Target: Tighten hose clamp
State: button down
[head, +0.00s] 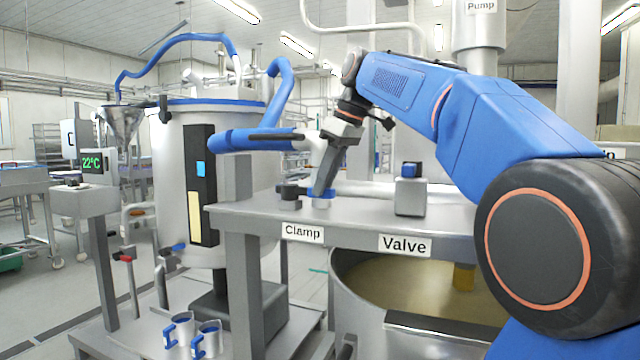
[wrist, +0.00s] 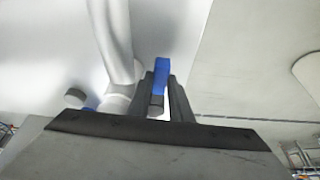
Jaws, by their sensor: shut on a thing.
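The hose clamp (head: 322,193) is a small grey fitting with a blue part. It stands on the grey shelf above the label "Clamp" (head: 303,232). My gripper (head: 321,183) points down at it from above. In the wrist view, the two dark fingers of my gripper (wrist: 165,76) are shut on the clamp's blue lever (wrist: 162,66), which shows between and past them. A pale pipe (wrist: 112,40) runs just left of the fingers there and meets a fitting. My gripper hides part of the clamp in the head view.
A grey valve box (head: 410,197) with a blue knob stands on the shelf (head: 370,213) to the right. A dark round knob (head: 290,190) is close left of the clamp. An open vat (head: 400,290) lies below. Two metal cups (head: 209,335) stand low at left.

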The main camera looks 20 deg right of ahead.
jog(key=shift+w+d+n, duration=0.25)
jog(key=shift+n, duration=0.15)
jog(key=shift+y, duration=0.3)
jog(key=c, duration=1.6)
grip_release()
